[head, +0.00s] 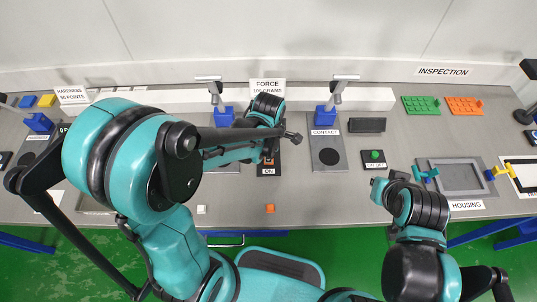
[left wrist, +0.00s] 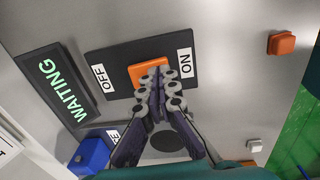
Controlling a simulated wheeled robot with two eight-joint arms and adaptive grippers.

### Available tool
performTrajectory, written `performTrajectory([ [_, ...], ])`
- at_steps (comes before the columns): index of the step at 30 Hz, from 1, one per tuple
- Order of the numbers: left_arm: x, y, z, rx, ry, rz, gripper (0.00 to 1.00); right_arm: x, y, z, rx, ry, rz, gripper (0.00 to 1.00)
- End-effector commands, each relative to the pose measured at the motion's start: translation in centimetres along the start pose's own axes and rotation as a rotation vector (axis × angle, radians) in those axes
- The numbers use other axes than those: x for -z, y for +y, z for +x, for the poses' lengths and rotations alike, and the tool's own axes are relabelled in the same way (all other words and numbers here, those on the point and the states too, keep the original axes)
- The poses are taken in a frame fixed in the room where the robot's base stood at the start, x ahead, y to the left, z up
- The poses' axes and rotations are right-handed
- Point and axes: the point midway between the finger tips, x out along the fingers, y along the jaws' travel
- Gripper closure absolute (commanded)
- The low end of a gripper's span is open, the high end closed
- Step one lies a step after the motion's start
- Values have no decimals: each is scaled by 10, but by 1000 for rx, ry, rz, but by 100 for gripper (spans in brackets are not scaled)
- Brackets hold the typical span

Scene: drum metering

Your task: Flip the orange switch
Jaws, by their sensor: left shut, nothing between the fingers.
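The orange switch (left wrist: 138,73) sits on a dark plate (left wrist: 112,53) between the OFF label (left wrist: 103,78) and the ON label (left wrist: 185,66). My left gripper (left wrist: 157,80) is shut and empty. Its fingertips are over the switch in the left wrist view and hide part of it. I cannot tell whether they touch it or which way it is tipped. In the head view, my left arm covers much of the switch plate, and the ON label (head: 268,171) shows below it. My right arm is at the lower right; its fingers are not clear.
A lit WAITING display (left wrist: 62,83) is beside the plate. An orange cube (head: 270,208) and a white cube (head: 201,209) lie near the table's front edge. The CONTACT station (head: 327,155) with a blue block and the green button (head: 374,154) are to the right.

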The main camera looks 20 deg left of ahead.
Motion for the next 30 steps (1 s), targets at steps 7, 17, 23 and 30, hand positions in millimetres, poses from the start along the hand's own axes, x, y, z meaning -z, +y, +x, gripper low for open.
performTrajectory([
  [7,0,4,-1,0,0,-1,100,1,0,0,0,0,0,100],
  [17,0,16,-4,0,0,0,100,1,0,-1,0,0,0,100],
  [23,0,16,-4,1,0,0,100,1,0,-1,0,0,0,100],
  [30,6,21,-19,0,0,0,100,8,0,-11,0,0,0,100],
])
